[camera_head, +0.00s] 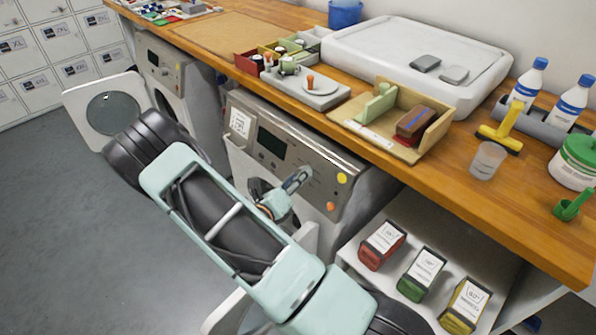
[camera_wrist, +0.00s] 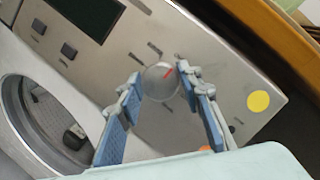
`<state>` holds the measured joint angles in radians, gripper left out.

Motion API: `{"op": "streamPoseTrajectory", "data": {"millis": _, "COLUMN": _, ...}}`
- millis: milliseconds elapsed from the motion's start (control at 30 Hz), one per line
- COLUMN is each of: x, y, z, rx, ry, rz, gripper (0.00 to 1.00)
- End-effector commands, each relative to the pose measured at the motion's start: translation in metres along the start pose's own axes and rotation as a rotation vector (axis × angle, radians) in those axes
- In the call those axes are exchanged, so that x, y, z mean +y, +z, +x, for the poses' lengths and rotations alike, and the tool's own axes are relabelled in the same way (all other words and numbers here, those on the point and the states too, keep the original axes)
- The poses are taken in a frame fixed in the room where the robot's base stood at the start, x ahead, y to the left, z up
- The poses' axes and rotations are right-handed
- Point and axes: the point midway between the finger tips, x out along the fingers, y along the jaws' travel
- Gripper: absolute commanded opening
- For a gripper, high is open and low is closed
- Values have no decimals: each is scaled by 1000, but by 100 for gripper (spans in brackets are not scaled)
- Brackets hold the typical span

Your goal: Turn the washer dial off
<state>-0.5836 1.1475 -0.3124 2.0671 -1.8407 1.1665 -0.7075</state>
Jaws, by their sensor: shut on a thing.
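The washer (camera_head: 292,150) stands under the wooden counter, with a grey metal front panel, a dark display and square buttons. My gripper (camera_wrist: 160,74) is shut on the dial, one blue-padded finger on each side. In the head view my gripper (camera_head: 303,177) reaches the panel from the front and hides the dial. Small labels around the dial are too blurred to read.
A yellow sticker (camera_wrist: 258,101) and an orange one (camera_head: 331,206) sit on the panel. The counter edge (camera_head: 395,165) overhangs above, carrying a wooden tray (camera_head: 437,148). Several boxes stand on a low shelf at the right. The floor (camera_head: 60,200) at left is clear.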

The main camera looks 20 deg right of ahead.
Motion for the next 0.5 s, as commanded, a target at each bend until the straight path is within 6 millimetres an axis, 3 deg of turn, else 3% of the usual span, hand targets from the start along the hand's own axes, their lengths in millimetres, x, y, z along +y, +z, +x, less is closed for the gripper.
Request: {"op": "streamPoseTrajectory", "data": {"millis": 500, "x": 0, "y": -1, "z": 0, "rx": 6, "ry": 24, "rz": -72, "gripper": 9}}
